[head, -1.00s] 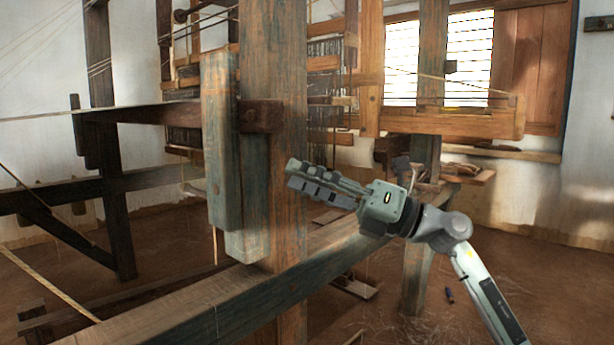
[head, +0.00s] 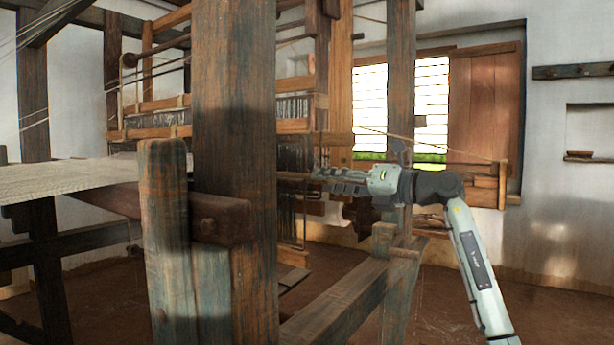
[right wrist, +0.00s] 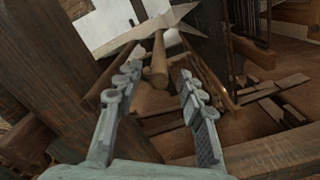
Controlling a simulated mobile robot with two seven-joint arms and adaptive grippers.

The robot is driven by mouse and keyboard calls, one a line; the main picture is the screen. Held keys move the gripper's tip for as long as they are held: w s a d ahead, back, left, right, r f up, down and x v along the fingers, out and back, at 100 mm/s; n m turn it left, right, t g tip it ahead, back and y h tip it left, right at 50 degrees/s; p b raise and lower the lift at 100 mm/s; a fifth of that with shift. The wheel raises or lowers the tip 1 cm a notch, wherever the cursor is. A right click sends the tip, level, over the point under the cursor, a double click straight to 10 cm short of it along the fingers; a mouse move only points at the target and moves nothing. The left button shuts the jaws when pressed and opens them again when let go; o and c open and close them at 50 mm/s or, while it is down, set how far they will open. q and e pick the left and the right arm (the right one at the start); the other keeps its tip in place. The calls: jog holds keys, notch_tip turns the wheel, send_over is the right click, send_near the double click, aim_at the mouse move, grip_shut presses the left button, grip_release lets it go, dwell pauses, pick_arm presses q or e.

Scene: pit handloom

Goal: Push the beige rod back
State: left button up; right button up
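In the right wrist view, the beige rod (right wrist: 159,62) points toward me between the fingers, its rounded near end close to the fingertips. I cannot tell whether they touch. My right gripper (right wrist: 156,72) is open, with one finger on each side of the rod's line and nothing clasped. In the head view, my right gripper (head: 318,177) points left, just right of the thick wooden post. I cannot clearly make out the beige rod there. My left gripper is not in view.
A thick weathered post (head: 233,120) stands left of my gripper, with a dark crossbeam (head: 222,218) and pale cloth (head: 65,180) beyond. A low beam (head: 335,300) runs beneath my right arm.

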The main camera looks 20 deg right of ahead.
aim_at(309, 179)
jog(key=shift+x, duration=2.7)
jog(key=shift+s, duration=0.1)
grip_shut()
